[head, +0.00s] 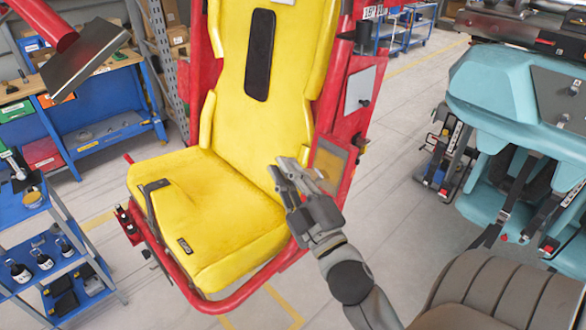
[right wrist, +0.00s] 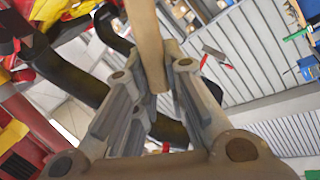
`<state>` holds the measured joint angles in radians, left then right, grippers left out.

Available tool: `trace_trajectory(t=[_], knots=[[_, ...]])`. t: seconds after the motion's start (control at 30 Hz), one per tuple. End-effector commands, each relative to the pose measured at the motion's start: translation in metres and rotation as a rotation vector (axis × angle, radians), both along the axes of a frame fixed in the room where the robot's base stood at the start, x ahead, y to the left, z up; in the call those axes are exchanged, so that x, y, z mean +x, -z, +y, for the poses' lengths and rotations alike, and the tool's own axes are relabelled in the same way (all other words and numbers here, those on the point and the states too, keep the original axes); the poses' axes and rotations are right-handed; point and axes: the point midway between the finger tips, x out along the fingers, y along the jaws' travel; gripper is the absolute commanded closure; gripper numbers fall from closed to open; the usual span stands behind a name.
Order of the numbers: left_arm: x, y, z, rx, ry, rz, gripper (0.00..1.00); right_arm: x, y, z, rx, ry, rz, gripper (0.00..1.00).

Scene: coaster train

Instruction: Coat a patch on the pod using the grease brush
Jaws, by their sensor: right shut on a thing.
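The pod (head: 225,170) is a yellow seat in a red frame, left of centre in the head view. A tan square patch (head: 332,160) lies on its red side panel, with a pale plate higher up. My right gripper (head: 297,180) is in front of the seat's right edge, close to the tan patch. It is shut on the grease brush, whose tan wooden handle (right wrist: 147,45) shows between the fingers in the right wrist view. The bristles are hidden, and I cannot tell whether they touch the panel. My left gripper is not in view.
A blue cart (head: 50,245) with several dark bottles stands at the left. A blue workbench (head: 100,115) is behind it. A light-blue seat unit (head: 500,95) stands at the right. Open grey floor (head: 405,150) lies between it and the pod.

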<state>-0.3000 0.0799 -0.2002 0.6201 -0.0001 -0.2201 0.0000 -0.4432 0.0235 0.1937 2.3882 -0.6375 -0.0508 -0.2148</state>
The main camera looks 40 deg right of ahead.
Motion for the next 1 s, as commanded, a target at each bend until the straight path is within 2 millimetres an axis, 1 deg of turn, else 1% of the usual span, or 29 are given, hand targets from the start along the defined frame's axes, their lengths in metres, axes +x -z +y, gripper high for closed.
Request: trace_trajectory(t=[0.23,0.33,0.6,0.67,0.9,1.0], knots=[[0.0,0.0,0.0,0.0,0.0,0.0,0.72,0.0,0.0,0.0,-0.001,0.0,0.0,1.0],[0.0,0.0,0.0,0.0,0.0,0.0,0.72,0.0,-0.001,0.004,0.001,0.0,0.0,1.0],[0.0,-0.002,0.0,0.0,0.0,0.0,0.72,-0.002,-0.006,0.025,0.001,0.0,0.0,1.0],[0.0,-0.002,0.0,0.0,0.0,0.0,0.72,-0.002,-0.007,0.028,0.001,0.0,0.0,1.0],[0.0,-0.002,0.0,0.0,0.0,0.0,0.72,-0.002,-0.007,0.029,-0.001,0.0,0.0,1.0],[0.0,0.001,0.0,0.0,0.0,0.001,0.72,-0.002,-0.003,0.031,-0.001,-0.004,0.002,1.0]])
